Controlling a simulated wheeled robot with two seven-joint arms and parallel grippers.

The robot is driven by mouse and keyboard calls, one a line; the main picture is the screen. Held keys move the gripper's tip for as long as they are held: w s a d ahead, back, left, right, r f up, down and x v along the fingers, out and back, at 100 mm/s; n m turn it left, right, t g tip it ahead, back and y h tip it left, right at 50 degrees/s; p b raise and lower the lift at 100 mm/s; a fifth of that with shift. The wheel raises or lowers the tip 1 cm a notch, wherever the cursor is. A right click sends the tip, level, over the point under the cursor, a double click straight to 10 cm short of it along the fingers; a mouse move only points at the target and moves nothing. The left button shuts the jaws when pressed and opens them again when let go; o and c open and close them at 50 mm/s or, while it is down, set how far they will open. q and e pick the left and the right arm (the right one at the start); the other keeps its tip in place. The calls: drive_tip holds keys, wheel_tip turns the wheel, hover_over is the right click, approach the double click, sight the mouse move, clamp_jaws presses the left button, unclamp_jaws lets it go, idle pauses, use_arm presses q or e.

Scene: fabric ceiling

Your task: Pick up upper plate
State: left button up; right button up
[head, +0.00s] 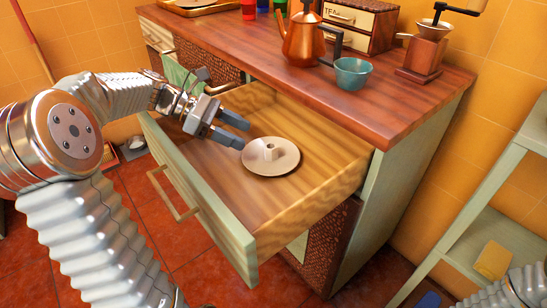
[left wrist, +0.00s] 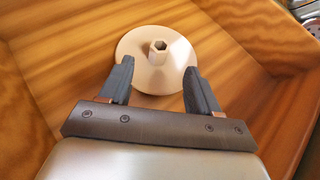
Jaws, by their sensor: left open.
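A round pale plate (head: 272,165) with a small upright hexagonal piece (head: 270,152) at its middle lies in the open drawer (head: 315,195). A darker rim shows under it in the head view; I cannot tell for sure how many plates are stacked. My left gripper (head: 240,132) is open and empty, just left of the plate and over the drawer. In the left wrist view, the plate (left wrist: 135,72) lies just beyond the fingertips of my left gripper (left wrist: 157,74), one at each side of its near part. I see no contact. My right gripper is out of view.
The wooden counter (head: 390,105) overhangs the back of the drawer. On it stand a copper kettle (head: 303,40), a teal cup (head: 352,74), a coffee grinder (head: 424,50) and a tea box (head: 360,22). The drawer floor around the plate is bare. Green shelves (head: 495,215) stand at right.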

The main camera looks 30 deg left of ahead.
sight(266, 146)
use_arm(q)
drive_tip(key=shift+x, duration=0.75)
drive_tip(key=x, duration=0.6)
drive_tip(key=shift+c, duration=0.3)
drive_tip(key=shift+r, duration=0.1)
clamp_jaws()
